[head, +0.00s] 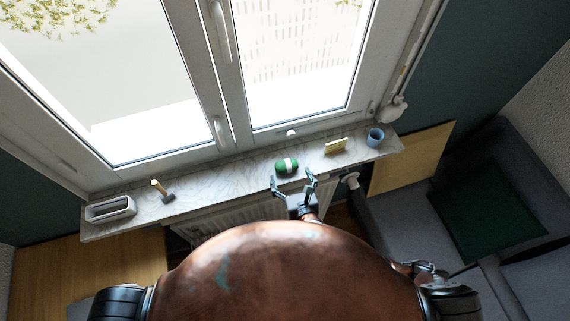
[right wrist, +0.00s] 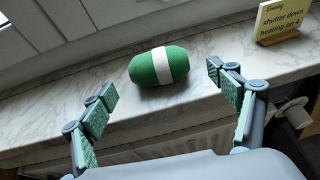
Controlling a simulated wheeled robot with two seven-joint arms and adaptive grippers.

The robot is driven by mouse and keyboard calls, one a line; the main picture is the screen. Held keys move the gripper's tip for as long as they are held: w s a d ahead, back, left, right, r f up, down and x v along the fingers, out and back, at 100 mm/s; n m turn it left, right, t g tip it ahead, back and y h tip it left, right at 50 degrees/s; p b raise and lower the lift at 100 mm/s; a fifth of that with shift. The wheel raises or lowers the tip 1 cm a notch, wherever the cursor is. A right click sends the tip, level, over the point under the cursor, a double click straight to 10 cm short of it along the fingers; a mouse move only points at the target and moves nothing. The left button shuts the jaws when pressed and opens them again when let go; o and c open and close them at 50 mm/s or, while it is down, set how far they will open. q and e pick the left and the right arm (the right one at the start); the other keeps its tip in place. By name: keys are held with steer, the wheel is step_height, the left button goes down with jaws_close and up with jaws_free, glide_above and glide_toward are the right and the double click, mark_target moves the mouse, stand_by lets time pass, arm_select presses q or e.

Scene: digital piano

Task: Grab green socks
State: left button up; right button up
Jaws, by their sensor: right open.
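The green socks (head: 287,166) are a rolled bundle with a white band, lying on the marble windowsill (head: 222,178). In the right wrist view the socks (right wrist: 158,66) lie just beyond the fingertips, between the two fingers' lines. My right gripper (head: 294,180) is open and empty at the sill's front edge, short of the socks. Its spread fingers also show in the right wrist view (right wrist: 160,88), apart from the socks. My left gripper does not show in the head view.
A radiator (head: 235,215) is below the sill. The window frame (head: 228,90) rises behind. The sill around the socks is clear.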

mark_target(288, 170)
steer(key=x, duration=0.6)
steer(key=shift+w+a+f, duration=0.1)
steer(key=shift+a, duration=0.05)
steer(key=c, duration=1.2)
